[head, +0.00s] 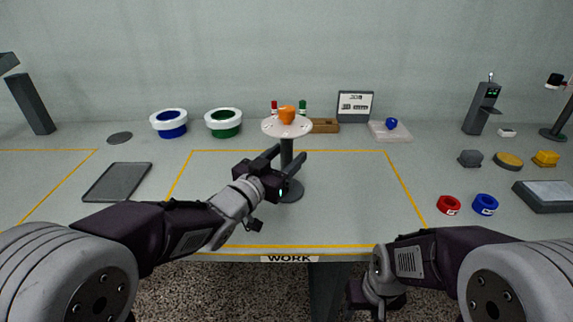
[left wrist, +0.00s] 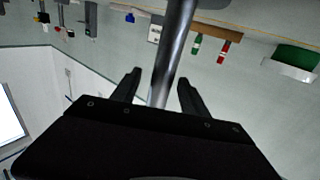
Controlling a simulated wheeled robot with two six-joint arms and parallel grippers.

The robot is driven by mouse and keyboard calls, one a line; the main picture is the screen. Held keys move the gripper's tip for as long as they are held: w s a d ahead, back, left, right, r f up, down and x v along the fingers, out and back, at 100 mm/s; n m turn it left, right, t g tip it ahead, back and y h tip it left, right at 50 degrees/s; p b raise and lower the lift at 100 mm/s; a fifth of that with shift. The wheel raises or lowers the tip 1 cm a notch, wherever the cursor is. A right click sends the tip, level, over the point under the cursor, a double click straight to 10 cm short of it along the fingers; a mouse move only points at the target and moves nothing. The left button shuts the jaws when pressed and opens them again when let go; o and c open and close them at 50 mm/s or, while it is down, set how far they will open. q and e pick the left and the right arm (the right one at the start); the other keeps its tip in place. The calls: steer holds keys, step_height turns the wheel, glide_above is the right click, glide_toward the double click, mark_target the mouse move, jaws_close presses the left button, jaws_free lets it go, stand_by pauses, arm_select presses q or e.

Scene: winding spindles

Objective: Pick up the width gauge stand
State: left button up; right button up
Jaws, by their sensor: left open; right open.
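The width gauge stand (head: 287,143), as I take it, has a round pale top with small red marks, a grey post and a round dark base. It stands upright inside the yellow-lined area, and an orange piece (head: 287,115) sits on its top. My left gripper (head: 286,158) is open at post height, its fingers on either side of the post. In the left wrist view the shiny post (left wrist: 174,48) runs between the open fingers (left wrist: 160,78); contact cannot be told. My right gripper (head: 376,303) is low, in front of the table's edge, holding nothing visible; its fingertips are hard to see.
Blue (head: 169,123) and green (head: 223,122) white-rimmed rings stand back left. A wooden block (head: 324,126) and a small sign (head: 355,106) are behind the stand. Red (head: 448,205) and blue (head: 485,204) rings lie to the right. A dark tray (head: 117,182) lies left.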

arm_select(q)
steer(key=x, duration=0.3)
steer(key=shift+w+d+f, duration=0.1)
steer(key=shift+w+f, duration=0.15)
steer(key=shift+w, duration=0.1)
steer(key=shift+s+r, duration=0.1)
jaws_close()
stand_by(0.9)
